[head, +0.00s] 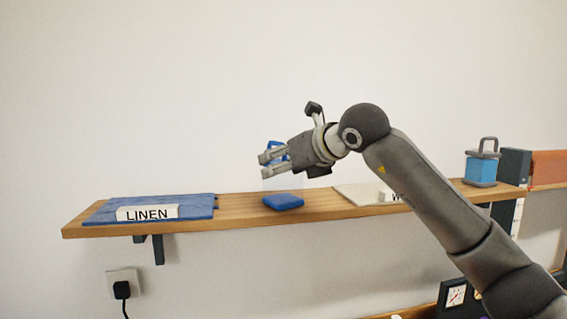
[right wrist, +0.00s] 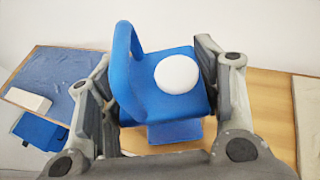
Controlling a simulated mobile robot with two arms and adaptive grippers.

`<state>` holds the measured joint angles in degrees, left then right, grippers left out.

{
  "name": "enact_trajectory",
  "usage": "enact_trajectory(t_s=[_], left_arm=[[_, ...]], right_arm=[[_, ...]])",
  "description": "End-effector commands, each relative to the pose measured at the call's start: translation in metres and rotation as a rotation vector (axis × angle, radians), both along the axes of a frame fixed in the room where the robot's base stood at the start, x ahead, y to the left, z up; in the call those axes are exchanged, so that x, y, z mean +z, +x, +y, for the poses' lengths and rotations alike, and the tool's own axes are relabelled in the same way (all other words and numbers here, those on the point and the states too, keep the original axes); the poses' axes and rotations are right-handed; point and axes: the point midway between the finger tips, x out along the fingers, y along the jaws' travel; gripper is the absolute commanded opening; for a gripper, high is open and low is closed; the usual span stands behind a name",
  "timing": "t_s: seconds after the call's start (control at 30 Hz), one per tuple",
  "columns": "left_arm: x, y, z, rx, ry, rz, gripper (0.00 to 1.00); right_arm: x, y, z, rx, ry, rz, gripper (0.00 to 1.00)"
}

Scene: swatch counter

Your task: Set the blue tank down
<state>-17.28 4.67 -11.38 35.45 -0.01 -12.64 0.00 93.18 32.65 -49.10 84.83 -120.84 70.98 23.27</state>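The blue tank (right wrist: 150,98), with a looped blue handle and a round white cap, sits between the two fingers of my right gripper (right wrist: 162,88) in the right wrist view. The fingers press on its two sides. In the head view my right gripper (head: 268,160) is above the middle of the shelf, and some of the blue handle (head: 276,146) shows behind it. The fingers hide much of the tank. I cannot tell whether the tank touches anything underneath. My left gripper is not in view.
The wooden shelf (head: 240,208) carries a blue cloth with a LINEN label (head: 147,213) at left and a pale cloth (head: 358,193) right of the middle. Another blue container (head: 481,170) with a grey handle stands at the right end. Bare wood lies between the cloths.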

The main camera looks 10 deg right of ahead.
Motion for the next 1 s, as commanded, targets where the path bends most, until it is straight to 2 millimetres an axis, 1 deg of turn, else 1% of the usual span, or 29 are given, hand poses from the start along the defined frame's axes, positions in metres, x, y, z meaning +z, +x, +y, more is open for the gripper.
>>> enact_trajectory(t_s=[0.03,0.17,0.47,0.57,0.6,0.67,0.73,1.0], left_arm=[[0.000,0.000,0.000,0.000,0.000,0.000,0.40],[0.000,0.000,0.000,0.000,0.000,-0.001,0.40],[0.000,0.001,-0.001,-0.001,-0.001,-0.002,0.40],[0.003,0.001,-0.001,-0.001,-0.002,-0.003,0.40],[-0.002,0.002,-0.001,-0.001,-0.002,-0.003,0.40],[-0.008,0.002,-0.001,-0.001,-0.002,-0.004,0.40],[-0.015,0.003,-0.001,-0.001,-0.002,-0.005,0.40],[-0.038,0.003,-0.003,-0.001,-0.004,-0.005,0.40]], right_arm=[[0.000,0.000,0.000,0.000,0.000,0.000,0.64],[0.000,0.000,0.000,0.000,0.000,0.001,0.80],[0.000,0.000,0.000,0.000,0.000,0.000,0.80],[0.003,0.000,0.000,0.000,0.000,0.000,0.80],[0.002,-0.004,-0.002,0.000,0.001,-0.002,0.80],[0.005,-0.011,-0.004,0.000,0.001,-0.004,0.80],[0.008,-0.022,-0.009,-0.001,0.000,-0.004,0.80],[0.031,-0.072,-0.030,0.000,-0.001,-0.005,0.80]])
